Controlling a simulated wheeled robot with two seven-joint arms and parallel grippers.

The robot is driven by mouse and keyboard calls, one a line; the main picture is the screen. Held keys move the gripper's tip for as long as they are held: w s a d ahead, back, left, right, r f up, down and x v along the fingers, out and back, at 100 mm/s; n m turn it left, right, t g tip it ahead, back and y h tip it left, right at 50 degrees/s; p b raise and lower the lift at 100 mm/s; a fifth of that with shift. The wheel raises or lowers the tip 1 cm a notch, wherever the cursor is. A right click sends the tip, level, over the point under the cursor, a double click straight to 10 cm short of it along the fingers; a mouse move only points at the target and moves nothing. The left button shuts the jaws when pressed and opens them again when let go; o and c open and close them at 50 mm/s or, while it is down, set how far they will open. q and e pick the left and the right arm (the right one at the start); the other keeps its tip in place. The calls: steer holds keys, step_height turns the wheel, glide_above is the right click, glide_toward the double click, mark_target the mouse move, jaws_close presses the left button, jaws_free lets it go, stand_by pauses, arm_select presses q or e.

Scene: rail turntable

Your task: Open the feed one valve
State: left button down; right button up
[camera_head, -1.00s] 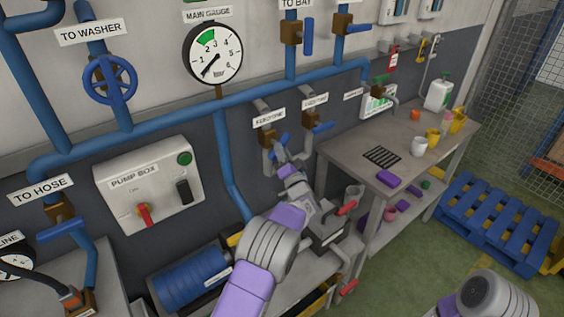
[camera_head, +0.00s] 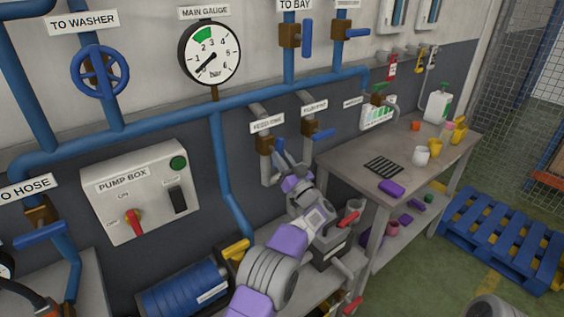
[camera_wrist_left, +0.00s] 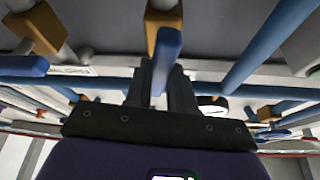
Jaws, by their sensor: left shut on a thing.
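The feed one valve (camera_head: 265,145) is a brass block on a grey pipe below the main blue pipe, under its label (camera_head: 267,125). Its blue lever (camera_head: 279,148) is largely hidden by my left gripper (camera_head: 285,165), which reaches it from below and in front. In the left wrist view, the blue lever (camera_wrist_left: 167,45) runs down from the brass block (camera_wrist_left: 163,18) between the dark fingers of my left gripper (camera_wrist_left: 160,85). The fingers are shut on the lever. Its exact turn is hard to tell. My right gripper is out of view.
A similar valve with a blue lever (camera_head: 323,133) sits close on the right. A pump box (camera_head: 140,200) is on the left, a main gauge (camera_head: 209,53) above. A workbench (camera_head: 345,163) with cups stands right; a blue reel (camera_head: 185,285) is below.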

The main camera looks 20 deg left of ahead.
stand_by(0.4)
arm_select(q)
steer(key=c, duration=1)
jaws_free()
steer(key=shift+o, duration=0.2)
steer(key=v, duration=0.7)
steer(key=shift+s+d+p, duration=0.15)
steer(key=shift+d+p, duration=0.1)
steer(key=shift+p, duration=0.05)
steer(key=shift+f, duration=0.15)
